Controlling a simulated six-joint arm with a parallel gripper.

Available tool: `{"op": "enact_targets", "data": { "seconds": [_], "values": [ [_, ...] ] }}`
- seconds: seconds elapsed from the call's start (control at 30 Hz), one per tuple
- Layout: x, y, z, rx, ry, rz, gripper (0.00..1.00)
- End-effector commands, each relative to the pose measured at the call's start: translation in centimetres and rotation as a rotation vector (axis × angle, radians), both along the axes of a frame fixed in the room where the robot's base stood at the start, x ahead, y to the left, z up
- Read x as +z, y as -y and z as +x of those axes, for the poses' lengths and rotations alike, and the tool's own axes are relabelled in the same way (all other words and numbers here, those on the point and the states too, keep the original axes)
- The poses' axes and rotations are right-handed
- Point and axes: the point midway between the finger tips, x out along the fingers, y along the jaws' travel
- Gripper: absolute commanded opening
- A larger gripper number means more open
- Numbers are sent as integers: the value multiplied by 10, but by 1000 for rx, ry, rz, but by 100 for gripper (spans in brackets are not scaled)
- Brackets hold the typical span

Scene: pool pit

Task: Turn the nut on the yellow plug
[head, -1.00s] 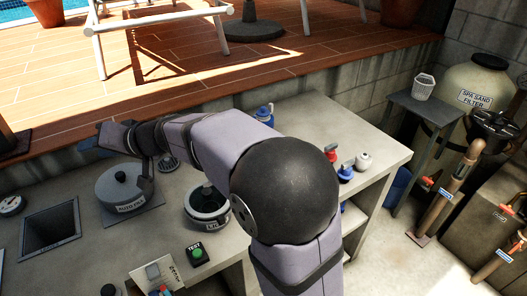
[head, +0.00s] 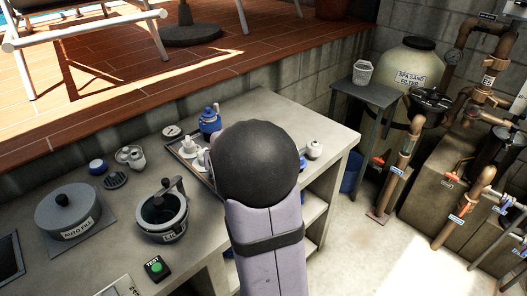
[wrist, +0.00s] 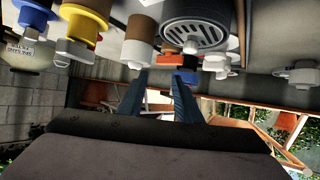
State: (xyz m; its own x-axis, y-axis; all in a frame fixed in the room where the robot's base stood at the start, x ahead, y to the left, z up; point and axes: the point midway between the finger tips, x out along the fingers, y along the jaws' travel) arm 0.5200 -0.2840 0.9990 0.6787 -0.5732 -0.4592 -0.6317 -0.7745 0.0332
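The yellow plug (wrist: 85,20) shows in the upper left of the wrist view, which looks upside down. A pale nut (wrist: 75,50) sits at its end. My gripper (wrist: 158,85) is open, with two blue fingers apart and nothing clearly held between them. It is to the right of the yellow plug in that view and apart from it. In the head view my black arm joint hides the gripper, and I cannot make out the yellow plug there.
In the wrist view, a blue plug (wrist: 30,18), a brown plug (wrist: 140,35) and a round grate (wrist: 198,35) are near. In the head view, a tray (head: 203,177), a blue jug (head: 210,120) and a pot (head: 162,218) stand on the bench (head: 262,105).

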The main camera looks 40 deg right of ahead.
Motion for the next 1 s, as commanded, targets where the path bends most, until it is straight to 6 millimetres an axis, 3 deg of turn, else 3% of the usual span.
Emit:
{"op": "enact_targets", "data": {
  "seconds": [0.03,0.1,0.23,0.4,0.67,1.0],
  "values": [
    [-3,21,-15,-21,14,-55,31],
    [0,41,-29,-24,47,-129,31],
    [7,60,-50,12,133,-231,31],
    [11,53,-72,119,272,-274,31],
    [-16,53,-107,161,380,-247,31],
    [-20,53,-114,166,412,-244,31]
  ]
}}
